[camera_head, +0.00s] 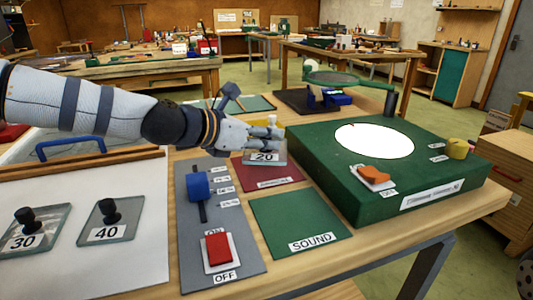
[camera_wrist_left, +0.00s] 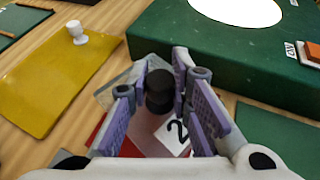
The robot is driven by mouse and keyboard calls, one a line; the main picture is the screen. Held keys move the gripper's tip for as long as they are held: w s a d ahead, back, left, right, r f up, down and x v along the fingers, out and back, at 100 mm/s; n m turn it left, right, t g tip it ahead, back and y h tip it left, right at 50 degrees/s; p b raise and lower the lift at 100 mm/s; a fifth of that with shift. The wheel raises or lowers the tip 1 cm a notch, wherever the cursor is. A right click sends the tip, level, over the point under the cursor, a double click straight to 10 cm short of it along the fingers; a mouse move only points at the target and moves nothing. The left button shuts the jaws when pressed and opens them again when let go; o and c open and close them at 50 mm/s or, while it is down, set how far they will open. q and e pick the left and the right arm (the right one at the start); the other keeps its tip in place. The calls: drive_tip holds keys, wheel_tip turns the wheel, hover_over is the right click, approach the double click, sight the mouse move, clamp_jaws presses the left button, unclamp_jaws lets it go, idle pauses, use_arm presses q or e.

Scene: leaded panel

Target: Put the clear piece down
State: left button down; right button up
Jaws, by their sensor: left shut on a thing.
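My left gripper (camera_head: 265,133) is shut on the black knob of a clear glass piece labelled 20 (camera_head: 277,157). The piece also shows in the left wrist view (camera_wrist_left: 115,88), with its knob between the purple-padded fingers. It is over the far part of a red mat (camera_head: 262,179), whose small label I cannot read surely. I cannot tell whether the piece touches the mat. A green mat labelled SOUND (camera_head: 290,218) lies nearer, free of pieces. Two more clear pieces, labelled 30 (camera_head: 50,232) and 40 (camera_head: 128,227), stand on the white surface at left. My right gripper is not in view.
A green light box (camera_head: 330,178) with a glowing disc (camera_head: 374,140) stands right of the mats. A grey panel (camera_head: 225,249) with a blue slider and red switch lies left. In the wrist view, a yellow mat (camera_wrist_left: 50,85) bears a white knobbed thing (camera_wrist_left: 77,33).

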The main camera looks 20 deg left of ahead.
sight(256, 151)
use_arm(q)
drive_tip(key=shift+w+a+f+b, duration=0.1)
drive_tip(key=shift+w+f+b, duration=0.1)
drive_tip(key=shift+f, duration=0.5)
drive_tip(key=shift+w+a+f+b, duration=0.1)
drive_tip(key=shift+f+b, duration=0.1)
drive_tip(key=shift+f, duration=0.5)
drive_tip(key=shift+w+a+f+b, duration=0.1)
drive_tip(key=shift+f+b, duration=0.1)
drive_tip(key=shift+f, duration=0.5)
drive_tip(key=c, duration=1.5)
unclamp_jaws()
drive_tip(key=shift+o, duration=0.2)
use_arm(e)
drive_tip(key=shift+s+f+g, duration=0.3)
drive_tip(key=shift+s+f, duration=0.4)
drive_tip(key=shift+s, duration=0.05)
